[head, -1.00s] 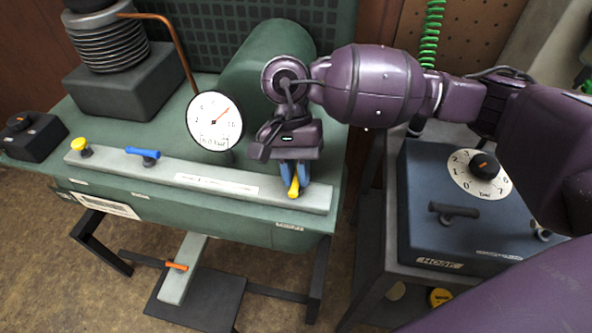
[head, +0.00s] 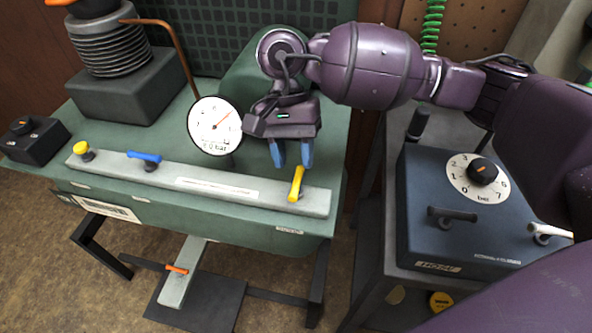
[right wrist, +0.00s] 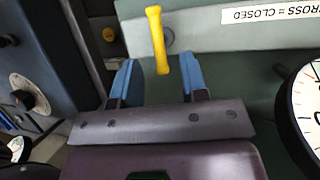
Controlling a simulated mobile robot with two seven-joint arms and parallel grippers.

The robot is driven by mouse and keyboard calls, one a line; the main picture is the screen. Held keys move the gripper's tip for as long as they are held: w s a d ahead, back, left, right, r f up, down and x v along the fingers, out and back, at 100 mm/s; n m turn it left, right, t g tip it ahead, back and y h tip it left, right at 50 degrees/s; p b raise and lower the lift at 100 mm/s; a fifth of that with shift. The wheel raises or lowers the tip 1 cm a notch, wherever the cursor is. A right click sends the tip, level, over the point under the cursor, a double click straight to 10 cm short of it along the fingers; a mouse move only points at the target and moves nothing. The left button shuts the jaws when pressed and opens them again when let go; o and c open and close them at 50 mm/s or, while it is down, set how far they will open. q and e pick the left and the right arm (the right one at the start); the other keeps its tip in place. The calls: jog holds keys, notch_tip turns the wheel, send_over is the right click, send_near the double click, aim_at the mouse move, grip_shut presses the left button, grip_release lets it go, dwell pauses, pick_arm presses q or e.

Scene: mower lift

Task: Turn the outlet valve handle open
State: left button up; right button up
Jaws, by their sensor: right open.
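A yellow lever handle (head: 296,184) stands at the right end of the grey valve rail (head: 235,194), lying roughly across the rail's length. Which handle is the outlet valve cannot be read from a label here. My right gripper (head: 292,154) is open, with its blue fingers behind and slightly above the yellow handle, clear of the rail. In the right wrist view the yellow handle (right wrist: 157,38) shows between the spread fingers, touching neither as far as I can see. A blue lever (head: 145,157) lies along the rail farther left. My left gripper is out of view.
A round gauge (head: 214,125) stands just left of my right gripper. A yellow knob (head: 83,150) is at the rail's left end. A blue box (head: 421,190) with a dial and handles stands right.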

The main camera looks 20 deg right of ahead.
jog(key=v, duration=0.6)
jog(key=shift+r, duration=0.2)
jog(key=shift+w, duration=0.1)
